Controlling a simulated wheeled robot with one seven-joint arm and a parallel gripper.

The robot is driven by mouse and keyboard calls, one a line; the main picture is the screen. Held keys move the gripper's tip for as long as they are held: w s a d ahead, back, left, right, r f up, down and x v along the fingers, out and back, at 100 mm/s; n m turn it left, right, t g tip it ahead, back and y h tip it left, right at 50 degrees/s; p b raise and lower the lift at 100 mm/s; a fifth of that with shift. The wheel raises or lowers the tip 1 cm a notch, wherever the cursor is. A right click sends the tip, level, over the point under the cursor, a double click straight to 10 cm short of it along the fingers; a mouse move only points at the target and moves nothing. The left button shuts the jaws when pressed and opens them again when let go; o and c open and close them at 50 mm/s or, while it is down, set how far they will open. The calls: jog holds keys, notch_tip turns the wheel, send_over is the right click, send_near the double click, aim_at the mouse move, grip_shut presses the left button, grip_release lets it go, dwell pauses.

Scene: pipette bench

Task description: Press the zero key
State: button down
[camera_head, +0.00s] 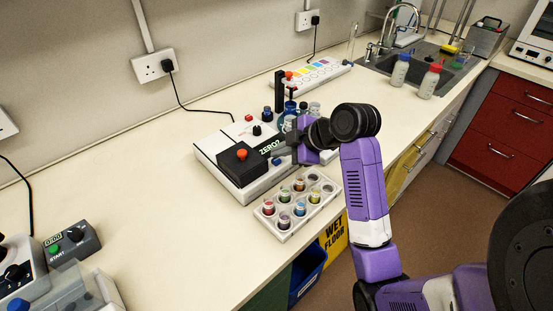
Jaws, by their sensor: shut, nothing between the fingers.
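The white instrument (213,148) stands on the bench left of my arm, with a black block carrying an orange-red button (241,154) at its front. Dark lettering reading "ZERO" (268,149) is on its top. A small blue key (277,161) shows just below the lettering, and I take it for the zero key. My gripper (276,154) is shut and empty, reaching left from my purple wrist, with its tips over or close beside the blue key. I cannot tell whether they touch it. My gripper and wrist hide the instrument's right side.
A white rack (268,212) of colored vials sits at the bench's front edge, below my wrist. Bottles and dark-capped items stand behind my gripper. A sink (420,66) with two capped bottles is at the back right. Bare bench (150,215) lies left of the instrument.

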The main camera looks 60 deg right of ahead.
aim_at(279, 161)
jog(key=shift+f, duration=0.45)
dwell(0.3)
jog(key=shift+r, duration=0.1)
jog(key=shift+r+p, duration=0.55)
jog(key=shift+r, duration=0.25)
notch_tip(279, 161, up, 6)
jog(key=p, duration=0.5)
dwell(1.0)
